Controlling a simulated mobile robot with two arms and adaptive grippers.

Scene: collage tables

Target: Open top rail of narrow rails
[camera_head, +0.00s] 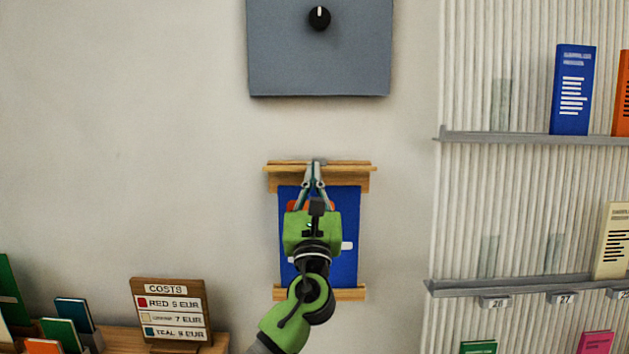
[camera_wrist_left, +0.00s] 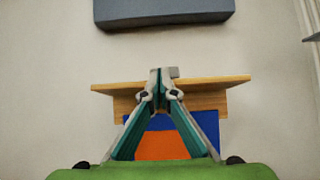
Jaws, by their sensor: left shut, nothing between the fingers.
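The narrow rails hold a blue poster (camera_head: 345,215) with an orange-red patch on the wall. The wooden top rail (camera_head: 354,172) runs along the poster's upper edge, and the wooden bottom rail (camera_head: 352,293) along its lower edge. My left gripper (camera_head: 317,163) is shut, its fingertips at the middle of the top rail. My arm hides part of the poster. My right gripper is not in view.
A grey panel with a black knob (camera_head: 319,18) is on the wall above. Ribbed shelves (camera_head: 530,138) with books stand at the right. A wooden costs sign (camera_head: 171,311) and several books are at the lower left. The wall between is clear.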

